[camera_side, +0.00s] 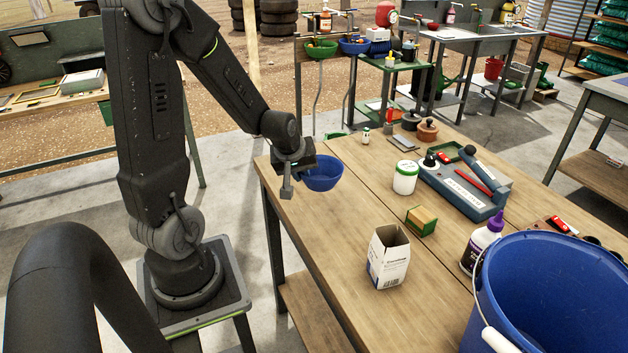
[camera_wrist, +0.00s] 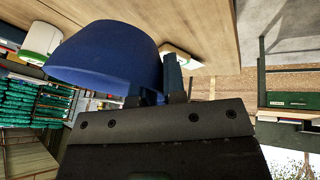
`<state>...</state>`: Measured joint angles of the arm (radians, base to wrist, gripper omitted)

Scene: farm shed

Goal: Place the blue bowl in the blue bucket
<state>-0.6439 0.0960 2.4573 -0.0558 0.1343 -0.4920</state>
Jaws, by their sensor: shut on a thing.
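The blue bowl (camera_side: 323,175) is at the far left corner of the wooden table in the side view. My gripper (camera_side: 290,178) is at its left side, shut on the bowl's wall. In the wrist view the bowl (camera_wrist: 105,55) fills the upper left, and the fingers of my gripper (camera_wrist: 158,85) are at its right edge. The bowl looks raised off the table, but its exact height is hard to tell. The large blue bucket (camera_side: 493,303) with a white-gripped handle stands at the front right of the side view, cut by the frame. The part of its inside that shows is empty.
Between bowl and bucket on the table (camera_side: 335,226) are an open white box (camera_side: 388,262), a green-and-yellow block (camera_side: 421,220), a white jar (camera_side: 405,178), a purple-capped bottle (camera_side: 480,245) and a blue-grey tool stand (camera_side: 460,192). The table's front left is clear.

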